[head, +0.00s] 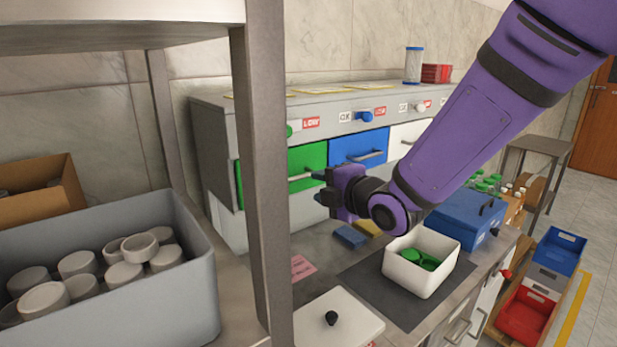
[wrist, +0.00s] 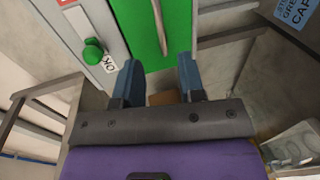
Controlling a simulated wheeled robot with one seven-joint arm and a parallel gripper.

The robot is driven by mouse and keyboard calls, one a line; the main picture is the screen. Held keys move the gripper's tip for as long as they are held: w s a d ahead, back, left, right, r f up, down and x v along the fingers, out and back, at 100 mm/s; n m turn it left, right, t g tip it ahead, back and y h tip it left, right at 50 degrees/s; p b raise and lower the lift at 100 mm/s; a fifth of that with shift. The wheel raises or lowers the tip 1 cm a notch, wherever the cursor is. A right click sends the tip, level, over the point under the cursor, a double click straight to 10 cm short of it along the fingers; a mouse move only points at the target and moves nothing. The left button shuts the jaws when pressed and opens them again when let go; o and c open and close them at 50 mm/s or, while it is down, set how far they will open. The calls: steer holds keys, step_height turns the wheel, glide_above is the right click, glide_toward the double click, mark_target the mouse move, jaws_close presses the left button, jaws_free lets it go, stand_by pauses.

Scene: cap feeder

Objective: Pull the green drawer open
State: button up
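The green drawer (head: 310,158) is in the cabinet above the counter, left of the blue drawer. It looks shut; a post hides part of its front. Its pale bar handle (head: 301,177) also shows in the wrist view (wrist: 160,27), with the green front (wrist: 135,30) behind it. My gripper (head: 320,186) is just in front of the green drawer, near the handle's right end. In the wrist view, the two blue fingers of my gripper (wrist: 159,72) are apart with nothing between them. The handle lies just beyond the fingertips, roughly in line with the gap; I see no contact.
A green knob (wrist: 93,50) is beside the drawer. The blue drawer (head: 358,147) is to the right. A white bin (head: 402,273) of green caps and a blue box (head: 465,220) stand on the counter below my arm. A shelf post (head: 262,170) stands at the left.

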mark_target(296, 179)
steer(key=x, duration=1)
steer(key=shift+w, duration=0.1)
jaws_close()
